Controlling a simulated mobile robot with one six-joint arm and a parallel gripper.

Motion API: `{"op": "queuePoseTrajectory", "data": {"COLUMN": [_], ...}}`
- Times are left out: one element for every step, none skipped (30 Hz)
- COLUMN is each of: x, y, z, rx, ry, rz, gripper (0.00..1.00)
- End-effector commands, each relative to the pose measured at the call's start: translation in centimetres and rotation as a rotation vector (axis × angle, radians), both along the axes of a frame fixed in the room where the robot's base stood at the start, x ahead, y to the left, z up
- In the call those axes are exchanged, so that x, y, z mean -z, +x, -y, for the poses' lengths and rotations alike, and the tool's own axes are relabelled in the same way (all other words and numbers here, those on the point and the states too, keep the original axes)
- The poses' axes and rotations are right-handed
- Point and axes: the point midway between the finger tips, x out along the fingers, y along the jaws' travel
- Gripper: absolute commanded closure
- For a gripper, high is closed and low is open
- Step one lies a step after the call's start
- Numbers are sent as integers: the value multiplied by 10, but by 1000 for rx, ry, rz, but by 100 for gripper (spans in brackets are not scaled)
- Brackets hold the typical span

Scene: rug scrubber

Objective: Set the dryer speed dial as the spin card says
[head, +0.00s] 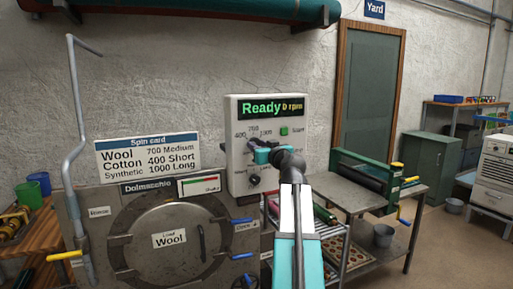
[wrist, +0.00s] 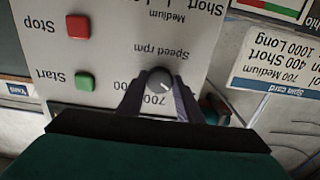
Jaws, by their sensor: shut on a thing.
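The spin card (head: 147,152) on the wall reads Wool 700 Medium, Cotton 400 Short, Synthetic 1000 Long; part of it shows upside down in the wrist view (wrist: 283,62). The load sign (head: 169,239) on the round door reads Wool. The control panel (head: 240,107) displays Ready, 0 rpm. Its grey speed dial (wrist: 160,77) sits under "Speed rpm", with 700 partly visible between my fingers and 400 hidden. A pale mark on the dial seems to face lower right in the wrist view. My gripper (wrist: 161,92) is shut on the dial; it also shows at the panel in the head view (head: 259,152).
A green start button (wrist: 85,81) and a red stop button (wrist: 78,26) are on the same panel. A lower duration knob (head: 253,180) is just below my gripper. A metal table with a roller press (head: 365,172) stands at right; floor beyond is open.

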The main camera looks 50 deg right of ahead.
Motion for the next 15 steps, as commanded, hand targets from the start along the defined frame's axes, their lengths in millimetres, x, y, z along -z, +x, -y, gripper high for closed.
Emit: {"op": "queuePoseTrajectory", "data": {"x": [2, 2, 2, 2, 2, 2, 2, 2, 2, 2, 2, 2, 2, 2, 1], "y": [4, 4, 4, 4, 4, 4, 5, 5, 5, 5, 5, 5, 5, 5, 5], "z": [-1, 0, 1, 1, 2, 2, 2, 2, 3, 3, 3, 3, 3, 3, 3], "rx": [-12, -12, -12, -13, -13, -13, -14, -14, -13, -13, -13, -13, -13, -13, -13], "ry": [6, 9, 13, 16, 21, 29, 36, 44, 56, 67, 78, 95, 109, 126, 148], "rz": [-5, -4, -2, -1, 1, 5, 9, 12, 17, 21, 26, 34, 40, 47, 56], "gripper": [90, 90, 90, 90, 90, 90, 90, 90, 90, 90, 90, 90, 90, 90, 90]}}
